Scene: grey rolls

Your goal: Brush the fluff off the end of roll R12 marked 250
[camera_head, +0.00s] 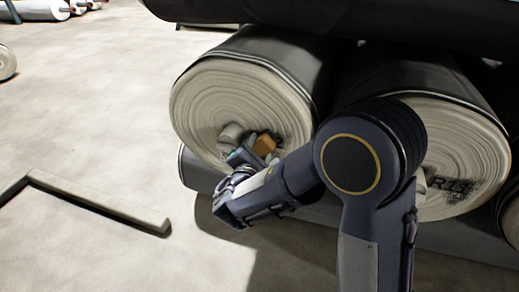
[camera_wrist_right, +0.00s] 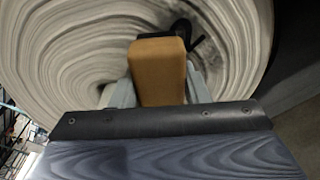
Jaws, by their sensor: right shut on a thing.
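A pale roll end (camera_head: 225,95) with a dark wrapping faces me at the left of the stack. It also fills much of the right wrist view (camera_wrist_right: 60,50). A pale grey lump (camera_head: 231,132), perhaps fluff, shows on its lower part. My right gripper (camera_head: 257,153) is shut on an orange-brown block (camera_wrist_right: 160,72), likely the brush's handle, in front of this end. Black marks show beside the block; I cannot read them, nor tell whether the block touches the roll. A second roll end (camera_head: 470,150) at the right has lettering beginning "R1", partly unclear. My left gripper is not in view.
A dark roll (camera_head: 330,12) lies on top of the two. My right arm covers part of the right roll end. A low angled bar (camera_head: 95,200) lies on the pale floor (camera_head: 90,110) at left. Other rolls (camera_head: 42,9) lie far back left.

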